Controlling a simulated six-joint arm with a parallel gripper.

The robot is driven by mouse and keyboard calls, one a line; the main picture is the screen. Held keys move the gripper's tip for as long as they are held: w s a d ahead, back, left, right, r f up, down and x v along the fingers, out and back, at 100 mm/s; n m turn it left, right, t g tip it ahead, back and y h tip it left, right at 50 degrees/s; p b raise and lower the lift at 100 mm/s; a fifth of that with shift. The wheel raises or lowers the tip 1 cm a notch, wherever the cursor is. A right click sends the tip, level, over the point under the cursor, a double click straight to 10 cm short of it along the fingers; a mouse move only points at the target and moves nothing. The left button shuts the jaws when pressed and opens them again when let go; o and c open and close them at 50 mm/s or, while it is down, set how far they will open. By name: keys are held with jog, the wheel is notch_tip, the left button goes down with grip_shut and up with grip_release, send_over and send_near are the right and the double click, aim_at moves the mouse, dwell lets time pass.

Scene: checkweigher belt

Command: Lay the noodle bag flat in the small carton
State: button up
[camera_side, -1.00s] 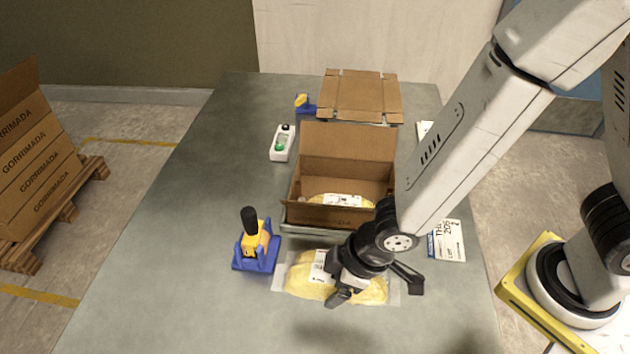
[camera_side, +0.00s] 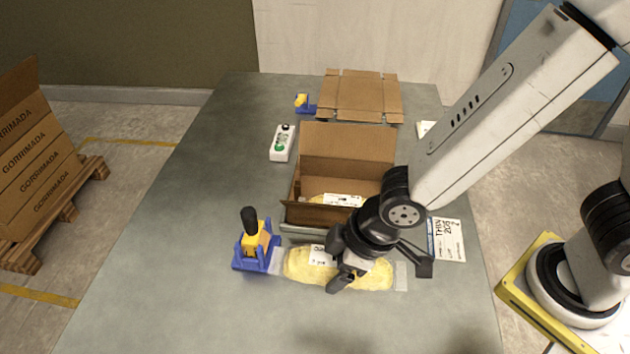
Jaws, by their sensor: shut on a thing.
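The noodle bag (camera_side: 302,266) is a yellow bag with clear ends and a white label, lying level near the front of the carton. My gripper (camera_side: 345,281) is over the bag's middle and shut on it, hiding part of it. I cannot tell how far the bag is above the table. The small carton (camera_side: 347,144) is an open brown box just behind the bag. Its back flap stands up. A yellow bag with a white label (camera_side: 343,200) lies inside it; my wrist covers the carton's front right corner.
A blue and yellow tape dispenser (camera_side: 256,245) stands just left of the bag. A white control box with a green button (camera_side: 282,143) is left of the carton. A flattened carton (camera_side: 358,96) lies behind. A printed card (camera_side: 447,240) is at right. The table's left side is clear.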

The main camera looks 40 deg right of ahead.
notch_tip(320, 180, up, 29)
send_over(334, 189)
jog(key=s+d, duration=0.2)
notch_tip(334, 189, down, 26)
jog(key=r, duration=0.1)
jog(key=shift+w+a+f, duration=0.15)
jog(key=shift+a+f, duration=0.05)
jog(key=shift+f, duration=0.5)
jog(key=shift+f, duration=0.15)
jog(key=shift+f, duration=7.45)
